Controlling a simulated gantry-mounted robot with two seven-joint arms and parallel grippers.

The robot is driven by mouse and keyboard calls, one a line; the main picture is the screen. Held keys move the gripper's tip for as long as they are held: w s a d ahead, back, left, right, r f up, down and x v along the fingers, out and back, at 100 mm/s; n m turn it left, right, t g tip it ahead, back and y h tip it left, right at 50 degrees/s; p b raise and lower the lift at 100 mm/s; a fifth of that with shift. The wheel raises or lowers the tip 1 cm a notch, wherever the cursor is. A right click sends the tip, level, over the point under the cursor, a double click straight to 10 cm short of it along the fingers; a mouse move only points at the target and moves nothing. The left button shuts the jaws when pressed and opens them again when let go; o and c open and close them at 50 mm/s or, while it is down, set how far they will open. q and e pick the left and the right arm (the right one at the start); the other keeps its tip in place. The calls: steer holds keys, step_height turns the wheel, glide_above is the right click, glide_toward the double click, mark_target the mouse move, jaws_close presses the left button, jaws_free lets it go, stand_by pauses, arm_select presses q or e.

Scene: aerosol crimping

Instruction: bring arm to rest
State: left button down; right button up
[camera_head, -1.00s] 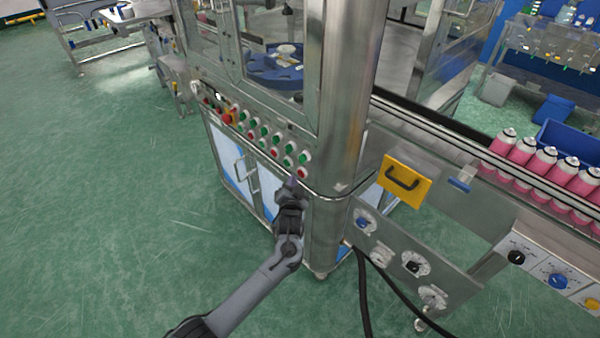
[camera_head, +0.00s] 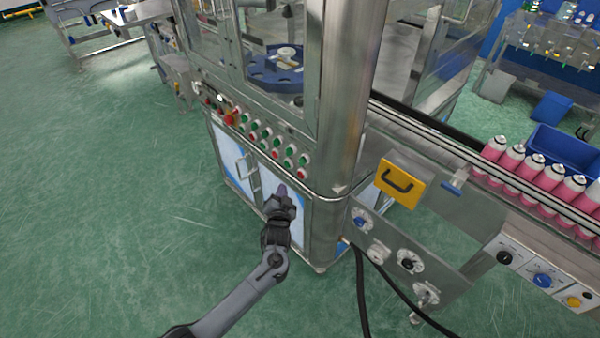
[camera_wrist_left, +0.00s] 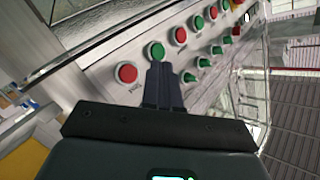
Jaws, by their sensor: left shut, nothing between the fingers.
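My left gripper (camera_head: 281,191) is in front of the crimping machine's lower cabinet door in the head view, below the button panel (camera_head: 257,134). Its fingers are together and empty. In the left wrist view the closed fingers (camera_wrist_left: 162,84) point toward the panel, with a red button (camera_wrist_left: 127,73) to their left and a green button (camera_wrist_left: 155,51) past their tips. I see no contact with any button. My right gripper is in neither view.
A conveyor with several pink aerosol cans (camera_head: 533,169) runs along the right. Black cables (camera_head: 362,290) hang below the control plate. The green floor (camera_head: 110,220) at left is clear.

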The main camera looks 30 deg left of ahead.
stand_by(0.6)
arm_select(q)
steer(key=s+d+f+m+g+h+p, duration=0.1)
steer(key=s+d+f+h, duration=0.1)
steer(key=s+f, duration=0.45)
steer(key=s+d+f+m+g+h+p, duration=0.1)
steer(key=s+d+f, duration=0.2)
steer(key=s, duration=0.7)
steer(key=s+d+r+g+h, duration=0.35)
steer(key=s+d+r, duration=0.3)
steer(key=s, duration=0.25)
steer(key=s+d+r+g+h, duration=0.3)
steer(key=s+d+r+g, duration=0.3)
steer(key=s, duration=0.4)
step_height(320, 180, up, 38)
steer(key=t+p, duration=0.1)
steer(key=p, duration=3.7)
steer(key=shift+d+n, duration=0.3)
steer(key=shift+d, duration=0.05)
